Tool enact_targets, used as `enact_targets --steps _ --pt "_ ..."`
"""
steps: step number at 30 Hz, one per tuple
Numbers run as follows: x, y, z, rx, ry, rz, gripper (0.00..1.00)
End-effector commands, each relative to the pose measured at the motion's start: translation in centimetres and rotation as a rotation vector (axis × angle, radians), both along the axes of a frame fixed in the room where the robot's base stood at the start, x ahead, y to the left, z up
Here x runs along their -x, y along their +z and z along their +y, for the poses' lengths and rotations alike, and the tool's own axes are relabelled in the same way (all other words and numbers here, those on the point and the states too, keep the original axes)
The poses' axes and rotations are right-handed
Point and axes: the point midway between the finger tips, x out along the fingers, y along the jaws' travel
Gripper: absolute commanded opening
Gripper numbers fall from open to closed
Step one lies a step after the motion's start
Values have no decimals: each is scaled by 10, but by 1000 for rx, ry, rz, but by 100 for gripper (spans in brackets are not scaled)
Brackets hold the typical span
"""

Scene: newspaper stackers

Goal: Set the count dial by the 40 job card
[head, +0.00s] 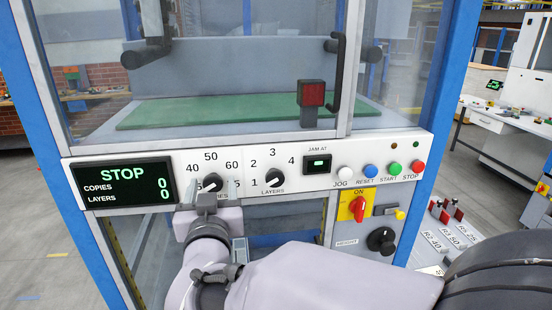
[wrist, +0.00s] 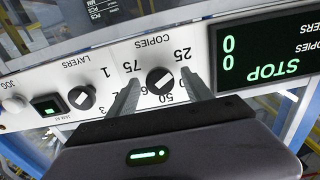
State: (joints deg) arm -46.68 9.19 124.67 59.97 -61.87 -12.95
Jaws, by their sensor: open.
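The copies count dial (head: 212,183) is a black knob with a white pointer line on the white panel, ringed by 25, 40, 50, 60 and 75. In the wrist view the dial (wrist: 160,80) appears upside down. Its line runs diagonally between the 25 and 60 sides; I cannot tell which end points. My gripper (wrist: 161,92) is open, with one finger on each side of the dial and gaps visible. In the head view my gripper (head: 207,197) covers the dial's lower part. A label reading R2 40 (head: 433,245) lies on the right-hand table.
The layers dial (head: 274,178) sits right of the copies dial. The display (head: 123,183) reads STOP, copies 0, layers 0. Jog, reset, start and stop buttons (head: 380,170) line the panel's right. A red switch (head: 357,207) and black knob (head: 381,240) are below.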

Motion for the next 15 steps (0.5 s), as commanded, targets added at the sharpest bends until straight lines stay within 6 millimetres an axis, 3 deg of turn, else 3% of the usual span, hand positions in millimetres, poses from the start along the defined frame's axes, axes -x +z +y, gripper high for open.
enact_targets --steps 5,14,15 --pt "0 0 0 0 0 0 59" --pt "1 0 0 0 0 0 2" --pt "1 0 0 0 0 0 0"
